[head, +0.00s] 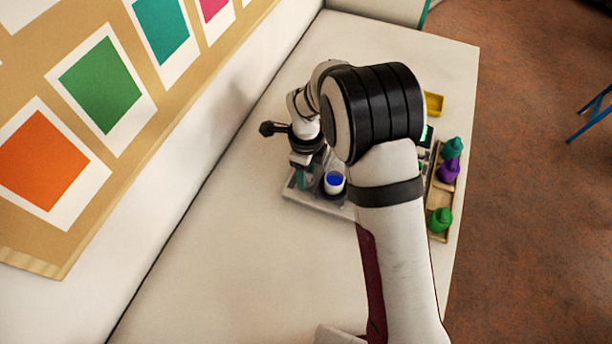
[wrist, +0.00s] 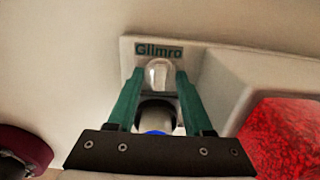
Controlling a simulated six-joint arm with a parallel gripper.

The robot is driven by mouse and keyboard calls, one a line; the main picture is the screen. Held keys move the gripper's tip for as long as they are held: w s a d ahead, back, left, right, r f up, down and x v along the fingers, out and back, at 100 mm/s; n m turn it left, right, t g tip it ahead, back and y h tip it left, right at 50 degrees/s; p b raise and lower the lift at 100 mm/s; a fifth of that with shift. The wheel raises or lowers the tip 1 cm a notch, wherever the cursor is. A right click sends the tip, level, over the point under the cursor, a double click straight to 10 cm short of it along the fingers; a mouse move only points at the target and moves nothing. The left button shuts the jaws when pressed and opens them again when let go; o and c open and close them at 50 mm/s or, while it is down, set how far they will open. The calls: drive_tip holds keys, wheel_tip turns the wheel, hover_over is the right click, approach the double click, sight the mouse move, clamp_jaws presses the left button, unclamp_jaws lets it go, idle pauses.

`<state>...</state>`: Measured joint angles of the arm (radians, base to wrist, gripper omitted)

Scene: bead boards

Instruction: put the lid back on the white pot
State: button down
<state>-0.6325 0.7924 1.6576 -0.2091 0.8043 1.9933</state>
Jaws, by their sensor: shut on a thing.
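The white pot (head: 334,186) stands on a pale tray (head: 325,207) in the head view, with blue showing inside its open top. My gripper (head: 303,182) is just left of it, low over the tray. In the wrist view its green fingers (wrist: 158,76) are closed on a small pale, glossy piece (wrist: 158,71), which looks like the lid or its knob. Its full shape is hidden. A white rim with blue (wrist: 155,132), likely the pot, shows between the fingers, partly covered by the gripper's dark bar. I cannot tell whether the held piece touches anything.
A compartment of red beads (wrist: 285,135) lies right in the wrist view, near the "Glimro" label (wrist: 158,50). A wooden tray (head: 440,198) holds teal, purple and green bottles by the table's right edge. A yellow box (head: 433,104) stands behind. The front-left table is clear.

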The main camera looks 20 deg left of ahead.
wheel_tip(320, 180, up, 9)
drive_tip(key=shift+f, duration=0.1)
drive_tip(key=d+r, duration=0.4)
drive_tip(key=d, duration=0.3)
drive_tip(key=shift+a+f, duration=0.1)
drive_tip(key=shift+f, duration=3.1)
drive_tip(key=shift+f, duration=0.15)
unclamp_jaws()
